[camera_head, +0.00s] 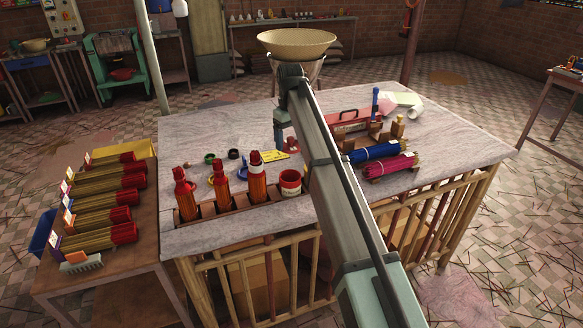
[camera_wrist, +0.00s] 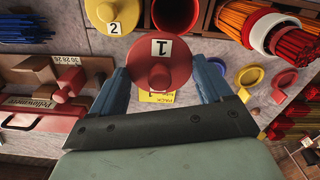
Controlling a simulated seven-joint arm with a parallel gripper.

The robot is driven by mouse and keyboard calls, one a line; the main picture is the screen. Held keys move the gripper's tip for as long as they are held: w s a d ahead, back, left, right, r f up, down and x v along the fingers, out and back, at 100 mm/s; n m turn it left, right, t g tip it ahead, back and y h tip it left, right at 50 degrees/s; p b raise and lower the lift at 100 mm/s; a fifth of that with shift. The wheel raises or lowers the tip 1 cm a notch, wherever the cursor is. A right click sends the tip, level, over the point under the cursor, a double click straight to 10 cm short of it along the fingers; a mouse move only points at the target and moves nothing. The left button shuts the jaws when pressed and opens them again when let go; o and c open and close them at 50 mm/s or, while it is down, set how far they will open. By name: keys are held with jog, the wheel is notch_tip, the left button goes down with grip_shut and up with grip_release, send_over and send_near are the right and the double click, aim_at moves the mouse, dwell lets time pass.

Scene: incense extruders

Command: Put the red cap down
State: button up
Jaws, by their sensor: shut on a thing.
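A round red cap (camera_wrist: 158,77) with a white label marked 1 sits between the two blue fingers of my gripper (camera_wrist: 160,68) in the wrist view. The fingers press on its left and right sides. A yellow card (camera_wrist: 157,97) marked 1 shows partly beyond the cap, on the table (camera_wrist: 130,45). I cannot tell whether the cap touches the card or hangs above it. In the head view my gripper (camera_head: 283,132) is low over the table, partly behind my arm. The yellow card (camera_head: 271,155) lies near it, and a red piece (camera_head: 291,146) beside it is probably the cap.
A red pot (camera_head: 290,182) and several red extruders (camera_head: 221,186) stand at the table's near edge. A yellow cap (camera_wrist: 113,16) marked 2 lies close by. A red toolbox (camera_head: 351,120) and blue and pink incense bundles (camera_head: 390,165) lie to the right.

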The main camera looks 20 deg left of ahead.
aim_at(291, 138)
jog(key=w+f, duration=0.1)
jog(key=f, duration=0.2)
jog(key=w+a+f, duration=0.1)
jog(key=w+f, duration=0.1)
jog(key=f, duration=0.1)
jog(key=w+f, duration=0.2)
jog(key=f, duration=0.1)
jog(key=shift+w+a, duration=0.2)
jog(key=shift+a, duration=0.2)
jog(key=shift+f, duration=2.05)
jog(key=shift+f, duration=0.15)
jog(key=o, duration=0.9)
jog(key=shift+o, duration=0.2)
notch_tip(291, 138, up, 12)
jog(key=shift+r, duration=0.2)
jog(key=shift+w+d, duration=0.1)
